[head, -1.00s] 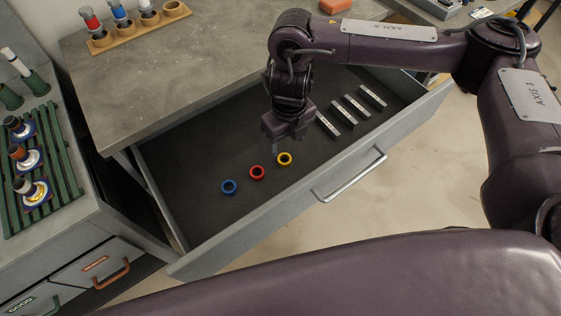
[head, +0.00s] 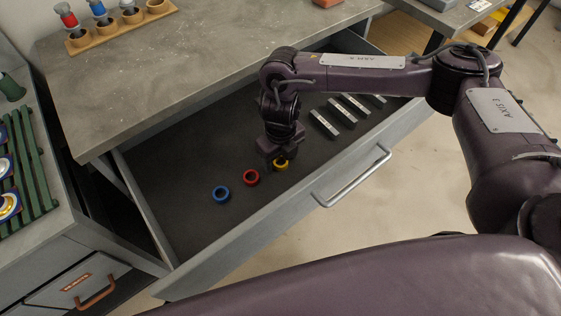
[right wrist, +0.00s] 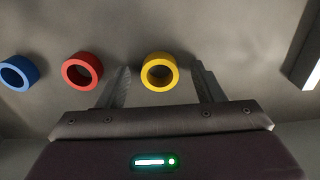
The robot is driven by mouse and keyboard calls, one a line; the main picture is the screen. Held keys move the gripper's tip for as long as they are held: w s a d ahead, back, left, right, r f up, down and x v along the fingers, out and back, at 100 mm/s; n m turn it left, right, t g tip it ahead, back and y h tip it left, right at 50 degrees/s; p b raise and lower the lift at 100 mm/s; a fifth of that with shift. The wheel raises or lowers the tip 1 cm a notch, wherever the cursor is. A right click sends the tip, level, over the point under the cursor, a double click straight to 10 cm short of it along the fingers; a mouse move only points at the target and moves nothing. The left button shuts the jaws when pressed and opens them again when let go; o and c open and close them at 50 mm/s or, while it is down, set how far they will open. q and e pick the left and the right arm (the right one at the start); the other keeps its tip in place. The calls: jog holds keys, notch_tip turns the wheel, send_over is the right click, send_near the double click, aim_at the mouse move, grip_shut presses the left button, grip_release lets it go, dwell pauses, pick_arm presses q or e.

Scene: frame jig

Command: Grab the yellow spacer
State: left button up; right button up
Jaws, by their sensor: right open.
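The yellow spacer (head: 282,164) is a short ring lying on the floor of the open drawer. My right gripper (head: 279,163) is just above it and hides part of it in the head view. In the right wrist view the yellow spacer (right wrist: 159,72) shows between the two open fingers of my right gripper (right wrist: 163,78), with a gap on each side. The ring lies toward the fingertips. My left gripper is not in view.
A red ring (head: 251,177) and a blue ring (head: 221,195) lie to the left in the drawer. Metal bars (head: 324,123) lie to the right. The drawer's front wall (head: 297,199) with its handle (head: 351,178) is close by. A grey worktop (head: 190,65) is behind.

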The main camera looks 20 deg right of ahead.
jog(key=c, duration=1.1)
jog(key=shift+o, duration=0.2)
jog(key=shift+r, duration=0.15)
